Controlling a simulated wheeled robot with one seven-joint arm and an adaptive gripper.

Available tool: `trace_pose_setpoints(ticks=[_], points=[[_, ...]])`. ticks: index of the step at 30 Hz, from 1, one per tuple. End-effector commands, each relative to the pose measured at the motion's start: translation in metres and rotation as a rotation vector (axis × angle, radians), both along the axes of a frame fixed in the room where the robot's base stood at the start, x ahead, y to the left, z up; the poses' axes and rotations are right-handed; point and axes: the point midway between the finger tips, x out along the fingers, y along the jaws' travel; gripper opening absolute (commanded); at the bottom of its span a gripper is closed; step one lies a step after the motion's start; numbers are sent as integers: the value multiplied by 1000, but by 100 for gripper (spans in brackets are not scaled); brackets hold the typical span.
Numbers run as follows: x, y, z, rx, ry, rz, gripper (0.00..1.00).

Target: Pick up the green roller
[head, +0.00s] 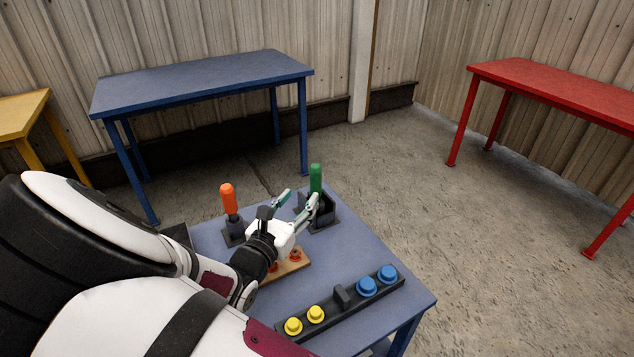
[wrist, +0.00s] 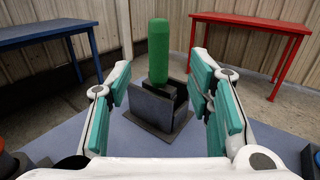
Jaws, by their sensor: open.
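The green roller (head: 316,178) stands upright in a dark grey holder (head: 326,221) at the far edge of the small blue-grey table. In the wrist view the green roller (wrist: 159,50) rises from the holder (wrist: 150,108), straight ahead between my fingers. My gripper (head: 297,198) is open and empty, just in front of the holder. In the wrist view my gripper (wrist: 160,85) has its teal finger pads spread to either side of the roller, apart from it. The roller's lower end is hidden inside the holder.
An orange roller (head: 228,198) stands in another holder left of my gripper. A wooden block (head: 292,267) lies under my gripper. A black rail with yellow (head: 293,326) and blue knobs (head: 366,287) lies at the front. Blue (head: 200,82) and red tables (head: 560,90) stand farther off.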

Motion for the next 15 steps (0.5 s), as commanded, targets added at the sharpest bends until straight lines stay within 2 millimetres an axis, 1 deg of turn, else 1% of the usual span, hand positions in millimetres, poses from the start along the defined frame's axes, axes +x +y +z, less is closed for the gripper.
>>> trace_pose_setpoints(ticks=[1,3,6,9,15], points=[[10,-5,0,0,-1,-4,47],[23,-9,0,1,-1,-4,47],[36,-14,0,1,1,-3,47],[45,-17,0,0,0,-2,47],[54,-20,1,0,1,-2,47]])
